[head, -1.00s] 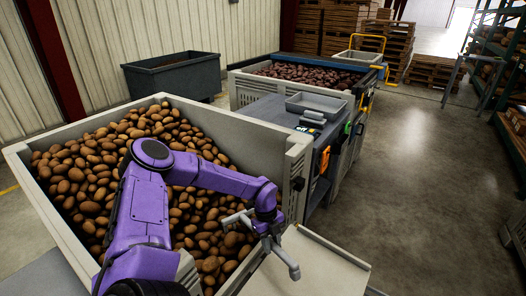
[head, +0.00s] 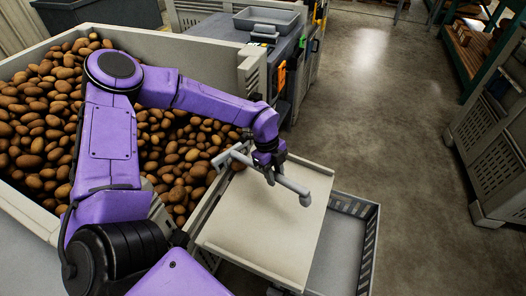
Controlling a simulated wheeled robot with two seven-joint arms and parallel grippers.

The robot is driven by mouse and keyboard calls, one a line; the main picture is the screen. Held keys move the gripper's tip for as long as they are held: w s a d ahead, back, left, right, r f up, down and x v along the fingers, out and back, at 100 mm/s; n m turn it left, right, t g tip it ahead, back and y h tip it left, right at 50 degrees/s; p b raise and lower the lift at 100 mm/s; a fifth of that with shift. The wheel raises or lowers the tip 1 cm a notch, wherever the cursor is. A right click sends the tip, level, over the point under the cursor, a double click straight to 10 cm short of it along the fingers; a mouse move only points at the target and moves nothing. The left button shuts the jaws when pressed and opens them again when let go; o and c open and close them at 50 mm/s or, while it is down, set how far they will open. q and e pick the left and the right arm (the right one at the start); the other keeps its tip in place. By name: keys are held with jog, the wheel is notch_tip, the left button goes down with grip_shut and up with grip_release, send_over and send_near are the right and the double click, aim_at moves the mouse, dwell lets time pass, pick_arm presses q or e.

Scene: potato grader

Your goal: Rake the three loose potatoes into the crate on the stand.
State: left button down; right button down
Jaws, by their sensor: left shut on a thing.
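My left gripper (head: 268,170) is shut on a grey bar-shaped tool (head: 292,184), which looks like the rake. It holds the tool above the pale flat board (head: 262,235), near the board's far edge. A grey crate with slotted walls (head: 372,245) lies beside and partly under the board's right side; its visible floor looks empty. I cannot make out three separate loose potatoes; the board's visible surface is bare. My right gripper does not show.
A big pale bin (head: 185,45) full of potatoes (head: 40,120) stands left of the board. Behind it is a grey machine with a shallow tray (head: 268,18). Another slotted grey crate (head: 490,150) stands at the right edge. Open concrete floor (head: 400,120) lies between.

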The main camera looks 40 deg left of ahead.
pick_arm(q)
jog(key=w+d+f+b, duration=0.1)
jog(key=w+d+b, duration=0.1)
jog(key=d, duration=0.9)
jog(key=w+d+f+b, duration=0.2)
jog(key=d+b, duration=0.3)
jog(key=d, duration=0.6)
jog(key=w+d+f+b, duration=0.1)
jog(key=w+d+b, duration=0.3)
jog(key=d, duration=0.6)
jog(key=shift+w+d+f, duration=0.25)
jog(key=shift+d+f, duration=0.1)
jog(key=shift+d, duration=0.05)
jog(key=shift+r, duration=0.1)
notch_tip(320, 180, up, 14)
jog(key=p, duration=0.9)
jog(key=shift+p, duration=0.4)
